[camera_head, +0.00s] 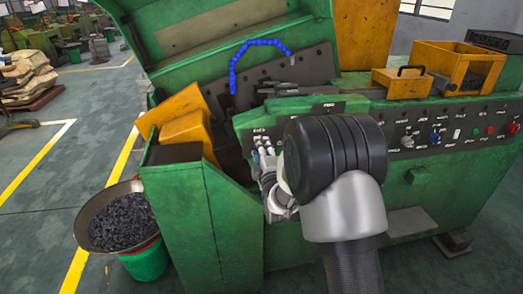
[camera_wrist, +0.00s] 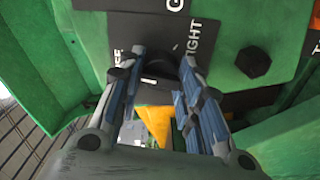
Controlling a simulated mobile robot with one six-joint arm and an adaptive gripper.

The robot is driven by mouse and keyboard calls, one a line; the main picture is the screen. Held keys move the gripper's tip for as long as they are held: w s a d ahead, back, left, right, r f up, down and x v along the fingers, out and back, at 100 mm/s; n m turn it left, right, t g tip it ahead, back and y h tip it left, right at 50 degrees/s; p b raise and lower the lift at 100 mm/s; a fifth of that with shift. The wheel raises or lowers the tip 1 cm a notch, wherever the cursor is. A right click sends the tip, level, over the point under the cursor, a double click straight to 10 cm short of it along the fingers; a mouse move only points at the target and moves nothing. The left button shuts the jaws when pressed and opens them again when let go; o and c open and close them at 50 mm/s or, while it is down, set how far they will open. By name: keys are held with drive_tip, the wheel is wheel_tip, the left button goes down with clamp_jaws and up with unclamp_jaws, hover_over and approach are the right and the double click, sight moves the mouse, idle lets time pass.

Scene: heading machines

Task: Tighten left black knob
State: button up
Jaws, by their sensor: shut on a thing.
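My gripper (camera_wrist: 160,76) is shut on a black knob (camera_wrist: 161,64) on the dark label plate of the green machine in the wrist view. One finger is on each side of the knob, and the fingers partly hide it. Partly hidden lettering on the plate (camera_wrist: 205,35) includes "IGHT" beside the right finger. A second black knob (camera_wrist: 253,62) sits to the right, apart from the gripper. In the head view my gripper (camera_head: 264,157) is at the left end of the machine's front panel. The held knob cannot be made out there.
The green machine (camera_head: 440,185) carries a panel of buttons and switches (camera_head: 450,130) to the right of my arm. Yellow boxes (camera_head: 403,83) stand on top. A blue hose (camera_head: 262,43) arches behind. A bowl of dark chips (camera_head: 120,222) stands on the left.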

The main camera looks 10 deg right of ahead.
drive_tip(key=m, duration=2.1)
drive_tip(key=shift+m, duration=0.4)
idle(0.3)
drive_tip(key=o, duration=1.1)
drive_tip(key=shift+c, duration=0.2)
drive_tip(key=shift+s, duration=0.1)
drive_tip(key=s, duration=1.2)
